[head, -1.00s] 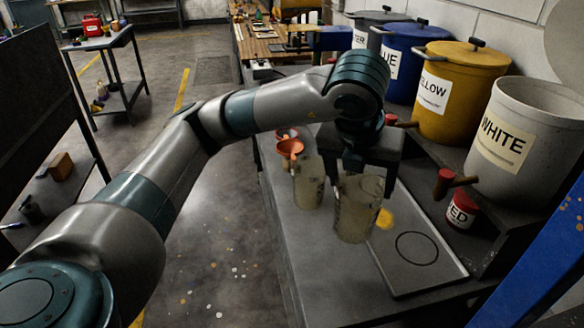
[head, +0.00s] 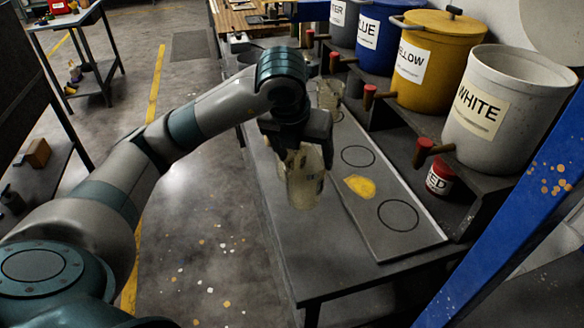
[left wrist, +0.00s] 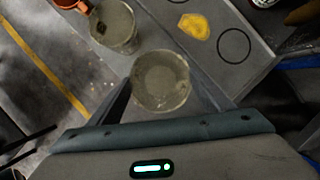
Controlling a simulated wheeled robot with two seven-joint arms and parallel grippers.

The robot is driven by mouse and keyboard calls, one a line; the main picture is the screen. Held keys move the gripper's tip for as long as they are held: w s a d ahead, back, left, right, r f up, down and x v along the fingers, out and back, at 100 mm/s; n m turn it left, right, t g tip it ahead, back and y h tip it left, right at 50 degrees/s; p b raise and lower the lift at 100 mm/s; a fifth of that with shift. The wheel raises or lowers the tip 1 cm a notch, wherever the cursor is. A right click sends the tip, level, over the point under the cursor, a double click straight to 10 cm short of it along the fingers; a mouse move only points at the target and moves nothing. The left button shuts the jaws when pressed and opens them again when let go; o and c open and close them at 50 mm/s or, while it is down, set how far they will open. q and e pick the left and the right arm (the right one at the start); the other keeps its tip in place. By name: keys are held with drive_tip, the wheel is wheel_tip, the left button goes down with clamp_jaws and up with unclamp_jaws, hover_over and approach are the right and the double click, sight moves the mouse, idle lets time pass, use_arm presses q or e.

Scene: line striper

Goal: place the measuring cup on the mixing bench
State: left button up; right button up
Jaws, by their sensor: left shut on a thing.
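My left gripper (head: 298,130) is shut on a clear, cloudy measuring cup (head: 302,188), held upright over the dark grey bench (head: 335,262). The held cup also shows between the fingers in the left wrist view (left wrist: 160,82). I cannot tell whether its base touches the bench. A second clear cup (left wrist: 116,26) stands left of the held one in the left wrist view. Another clear cup (head: 327,92) shows behind my gripper in the head view. My right gripper is out of view.
White (head: 500,110), yellow (head: 430,60) and blue (head: 385,35) labelled buckets with red-ended taps line the bench's right side. A small red can (head: 440,178) stands below the white bucket. The bench front is clear. A blue post (head: 530,190) rises at right.

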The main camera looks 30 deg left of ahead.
sight(292, 157)
use_arm(q)
drive_tip(key=shift+w+a+f, duration=0.1)
drive_tip(key=shift+a+f, duration=0.4)
drive_tip(key=shift+a, duration=0.35)
drive_tip(key=shift+a+f, duration=0.5)
drive_tip(key=shift+a, duration=0.3)
drive_tip(key=shift+f+p, duration=1)
drive_tip(key=shift+f, duration=1)
drive_tip(key=shift+f+b, duration=0.2)
drive_tip(key=shift+b, duration=0.1)
drive_tip(key=o, duration=1.3)
drive_tip(key=shift+o, duration=0.2)
drive_tip(key=shift+r, duration=0.15)
